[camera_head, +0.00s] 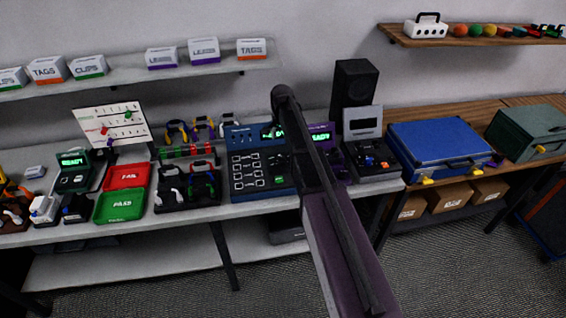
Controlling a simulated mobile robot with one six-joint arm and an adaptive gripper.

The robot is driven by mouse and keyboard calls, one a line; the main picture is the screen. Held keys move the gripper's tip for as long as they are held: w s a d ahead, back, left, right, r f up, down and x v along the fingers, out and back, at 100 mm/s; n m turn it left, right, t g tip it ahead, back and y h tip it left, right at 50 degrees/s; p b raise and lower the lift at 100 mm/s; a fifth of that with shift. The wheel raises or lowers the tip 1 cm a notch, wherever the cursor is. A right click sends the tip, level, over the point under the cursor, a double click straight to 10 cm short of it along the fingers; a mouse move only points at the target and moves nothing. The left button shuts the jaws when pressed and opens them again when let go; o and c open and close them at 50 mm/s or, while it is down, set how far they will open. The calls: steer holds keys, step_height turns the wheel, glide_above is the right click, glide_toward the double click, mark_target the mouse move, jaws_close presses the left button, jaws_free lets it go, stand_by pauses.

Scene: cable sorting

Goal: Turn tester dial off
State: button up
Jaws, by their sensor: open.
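A blue tester panel (242,185) stands on the bench in the middle, with a lit green screen at its upper right and rows of white-marked boxes on its face. A purple unit (322,128) with a green display stands to its right, partly hidden by my arm. A small dark green unit (73,178) reading READY stands at the left. I cannot make out which knob is the dial or its setting.
A black speaker (355,85) stands behind. A blue case (438,145) sits on the right bench. Labelled boxes line the upper shelf (140,73).

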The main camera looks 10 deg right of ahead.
mark_target(282, 157)
steer(key=shift+f+b, duration=4.8)
steer(key=shift+f, duration=0.3)
